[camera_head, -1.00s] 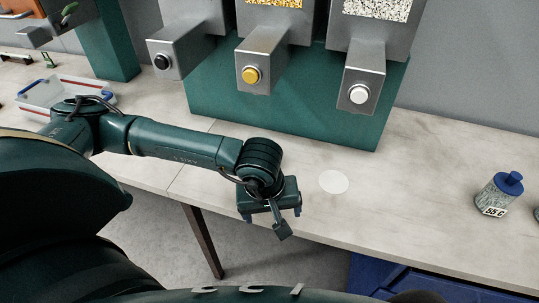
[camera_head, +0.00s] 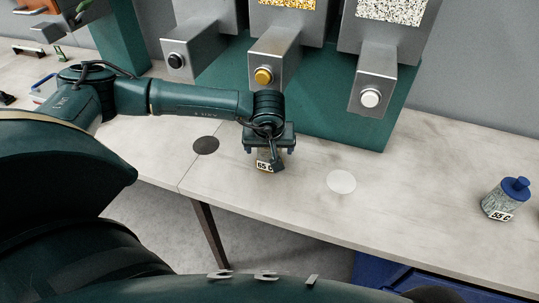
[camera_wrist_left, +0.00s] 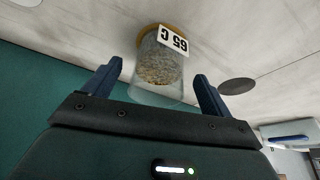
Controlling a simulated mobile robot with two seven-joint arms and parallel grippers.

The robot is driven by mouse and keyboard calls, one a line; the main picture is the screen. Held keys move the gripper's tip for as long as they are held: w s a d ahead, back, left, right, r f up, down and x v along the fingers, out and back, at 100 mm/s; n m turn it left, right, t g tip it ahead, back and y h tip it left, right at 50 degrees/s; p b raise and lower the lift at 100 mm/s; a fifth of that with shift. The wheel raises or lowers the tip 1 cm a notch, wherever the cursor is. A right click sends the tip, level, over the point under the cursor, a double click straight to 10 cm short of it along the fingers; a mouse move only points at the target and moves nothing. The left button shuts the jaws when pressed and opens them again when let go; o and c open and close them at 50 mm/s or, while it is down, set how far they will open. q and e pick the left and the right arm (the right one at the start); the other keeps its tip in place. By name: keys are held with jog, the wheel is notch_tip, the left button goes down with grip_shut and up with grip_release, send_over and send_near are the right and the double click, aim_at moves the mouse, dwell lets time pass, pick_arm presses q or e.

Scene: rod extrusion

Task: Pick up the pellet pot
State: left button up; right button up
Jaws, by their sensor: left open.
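The pellet pot (camera_head: 268,164) is a small clear pot with a "65 C" label, standing on the table below my left gripper. In the left wrist view the pot (camera_wrist_left: 157,74) shows pale pellets inside and an amber base. My left gripper (camera_head: 268,151) is open over the pot, pointing down. In the wrist view its two blue fingers (camera_wrist_left: 158,82) appear on either side of the pot, with gaps showing. Most of the pot is hidden by the gripper in the head view. My right gripper is not in view.
A dark disc (camera_head: 206,145) lies left of the pot and a white disc (camera_head: 341,181) lies right. A blue-capped jar (camera_head: 506,203) labelled "55 C" stands far right. Grey dispensers with black, yellow (camera_head: 264,76) and white buttons overhang behind. The table's front edge is near.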

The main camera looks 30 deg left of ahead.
pick_arm(q)
jog(key=shift+w+a+f+p, duration=0.15)
jog(key=shift+w+a+f, duration=0.15)
jog(key=shift+w+f, duration=0.3)
jog(key=shift+w+a+f+p, duration=0.15)
jog(key=shift+w+a+f, duration=0.2)
jog(key=shift+f, duration=0.4)
jog(key=shift+c, duration=0.4)
jog(key=c, duration=1.2)
jog(key=shift+c, duration=0.8)
jog(key=shift+r, duration=0.1)
